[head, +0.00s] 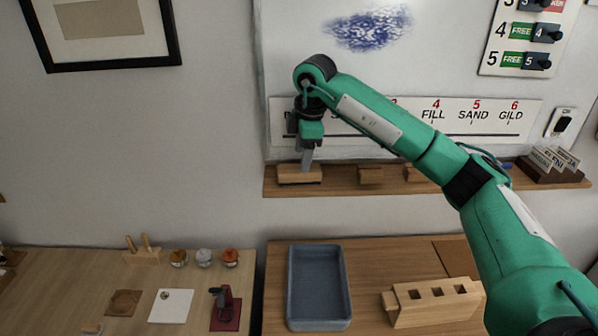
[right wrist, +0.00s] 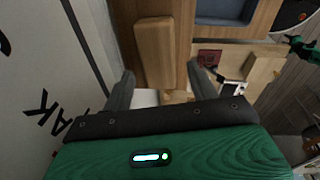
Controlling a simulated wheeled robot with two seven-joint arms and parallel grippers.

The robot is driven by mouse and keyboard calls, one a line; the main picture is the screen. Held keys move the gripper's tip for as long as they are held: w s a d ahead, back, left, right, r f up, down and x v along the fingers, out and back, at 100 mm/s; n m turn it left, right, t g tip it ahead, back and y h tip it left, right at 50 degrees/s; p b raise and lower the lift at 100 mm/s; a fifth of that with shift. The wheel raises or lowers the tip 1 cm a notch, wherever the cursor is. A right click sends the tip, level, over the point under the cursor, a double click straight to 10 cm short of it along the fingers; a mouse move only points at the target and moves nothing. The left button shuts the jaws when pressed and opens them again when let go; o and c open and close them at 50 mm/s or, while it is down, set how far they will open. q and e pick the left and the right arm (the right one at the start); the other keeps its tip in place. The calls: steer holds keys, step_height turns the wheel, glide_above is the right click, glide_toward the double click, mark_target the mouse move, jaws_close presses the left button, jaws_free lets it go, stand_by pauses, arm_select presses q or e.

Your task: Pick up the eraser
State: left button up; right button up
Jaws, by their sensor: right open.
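The eraser (head: 299,178) is a light wooden block lying on the narrow wooden ledge under the whiteboard, at the ledge's left end. My right gripper (head: 307,163) points down just above it in the head view. In the right wrist view the wooden block (right wrist: 154,45) lies ahead of the fingers, between their lines. The right gripper (right wrist: 161,70) is open, one finger on each side, with nothing held. Whether the fingertips touch the block cannot be told. My left gripper does not show in the head view.
The ledge (head: 340,187) also bears small wooden blocks (head: 370,176) to the right and a card holder (head: 548,168). The whiteboard (head: 300,40) rises close behind. Below stand a blue-grey tray (head: 319,323) and a slotted wooden block (head: 435,304).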

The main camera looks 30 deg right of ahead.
mark_target(299, 174)
steer(key=shift+w+f+p, duration=0.2)
steer(key=shift+f+p, duration=0.55)
steer(key=shift+w+a+f+p, duration=0.15)
steer(key=shift+f+p, duration=0.1)
steer(key=shift+f, duration=0.35)
steer(key=shift+w+d+f+p, duration=0.1)
steer(key=shift+f+p, duration=0.1)
steer(key=shift+f, duration=0.85)
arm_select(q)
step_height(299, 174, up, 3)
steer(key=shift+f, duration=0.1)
arm_select(e)
steer(key=shift+a, duration=0.1)
steer(key=c, duration=0.8)
